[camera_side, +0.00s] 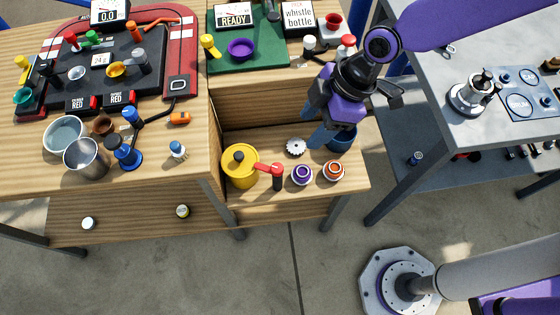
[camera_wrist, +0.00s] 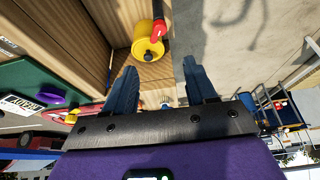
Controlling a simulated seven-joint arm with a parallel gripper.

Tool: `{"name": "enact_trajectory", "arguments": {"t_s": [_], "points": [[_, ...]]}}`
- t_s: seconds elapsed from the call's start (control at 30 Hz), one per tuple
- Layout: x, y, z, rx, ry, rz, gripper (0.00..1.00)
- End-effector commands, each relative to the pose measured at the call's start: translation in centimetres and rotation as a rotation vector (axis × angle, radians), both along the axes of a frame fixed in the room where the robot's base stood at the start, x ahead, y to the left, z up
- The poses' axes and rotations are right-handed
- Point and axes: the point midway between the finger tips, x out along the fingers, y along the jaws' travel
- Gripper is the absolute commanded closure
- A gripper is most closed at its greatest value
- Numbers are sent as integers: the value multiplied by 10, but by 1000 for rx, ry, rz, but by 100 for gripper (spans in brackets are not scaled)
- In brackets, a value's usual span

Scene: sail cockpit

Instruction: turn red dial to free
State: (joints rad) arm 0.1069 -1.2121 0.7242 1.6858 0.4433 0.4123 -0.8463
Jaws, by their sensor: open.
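An orange-red ringed knob (camera_side: 333,171) sits on the low wooden shelf, at its right front. A purple ringed knob (camera_side: 302,174) is left of it. A red lever (camera_side: 268,169) on a dark post is beside a yellow drum (camera_side: 239,170); the drum (camera_wrist: 148,48) and red lever (camera_wrist: 158,33) also show in the wrist view. I cannot tell which red part is the dial, and I can read no "free" mark. My gripper (camera_side: 314,127) is above the shelf's back right, behind the ringed knobs. Its blue fingers (camera_wrist: 160,75) are open, with nothing visibly held.
A blue cup (camera_side: 342,138) is close to the fingers. A pale toothed wheel (camera_side: 295,147) lies on the shelf. The raised wooden tops (camera_side: 188,140) border the shelf at left and back. A grey table (camera_side: 425,135) stands at right.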

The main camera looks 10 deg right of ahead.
Motion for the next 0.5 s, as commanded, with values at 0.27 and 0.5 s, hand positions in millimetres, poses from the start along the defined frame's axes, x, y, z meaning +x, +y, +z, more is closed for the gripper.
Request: {"name": "enact_trajectory", "arguments": {"t_s": [0.27,0.5], "points": [[0,13,-35,-3,2,-1,44],[0,28,-72,-3,2,-1,44]]}}
